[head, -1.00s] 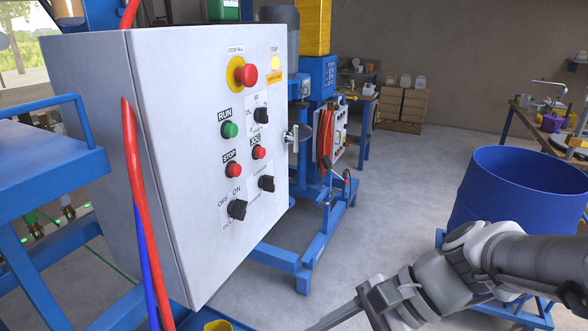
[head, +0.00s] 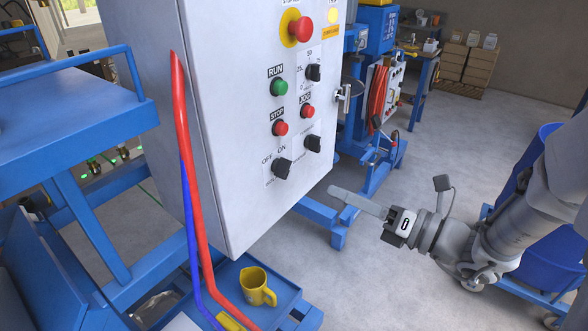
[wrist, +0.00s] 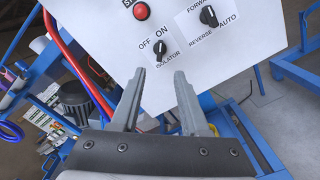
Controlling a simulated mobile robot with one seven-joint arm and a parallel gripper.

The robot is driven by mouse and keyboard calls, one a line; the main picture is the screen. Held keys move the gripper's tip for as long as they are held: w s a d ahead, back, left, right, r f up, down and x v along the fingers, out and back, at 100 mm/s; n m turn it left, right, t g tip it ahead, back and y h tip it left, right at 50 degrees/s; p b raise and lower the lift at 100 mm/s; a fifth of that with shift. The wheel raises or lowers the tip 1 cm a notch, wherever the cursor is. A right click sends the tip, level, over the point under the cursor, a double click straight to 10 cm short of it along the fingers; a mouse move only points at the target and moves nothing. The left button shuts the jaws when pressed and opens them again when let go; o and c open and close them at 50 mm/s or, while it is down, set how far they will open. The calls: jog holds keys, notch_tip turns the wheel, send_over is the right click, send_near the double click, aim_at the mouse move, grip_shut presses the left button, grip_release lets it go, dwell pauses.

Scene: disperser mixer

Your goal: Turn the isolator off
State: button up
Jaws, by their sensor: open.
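The isolator is a black rotary knob (head: 281,169) at the lower left of the grey control panel (head: 235,215), with OFF at its left and ON above. It seems to point towards ON. In the wrist view, the isolator knob (wrist: 159,46) shows just beyond and between my fingertips. My gripper (head: 334,191) is open and empty. In the head view it stands to the right of the panel's lower part, apart from the knob. In the wrist view, both fingers of my gripper (wrist: 159,72) show, and no contact with the knob is visible.
A red STOP button (head: 280,128) sits above the isolator, and a forward/reverse knob (head: 313,143) to its right. Red and blue cables (head: 186,155) run along the panel's left edge. A yellow mug (head: 257,287) stands on a blue tray below.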

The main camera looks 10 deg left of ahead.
aim_at(289, 170)
jog(key=x, duration=1.2)
jog(key=shift+p, duration=0.3)
jog(key=shift+c, duration=0.2)
grip_shut()
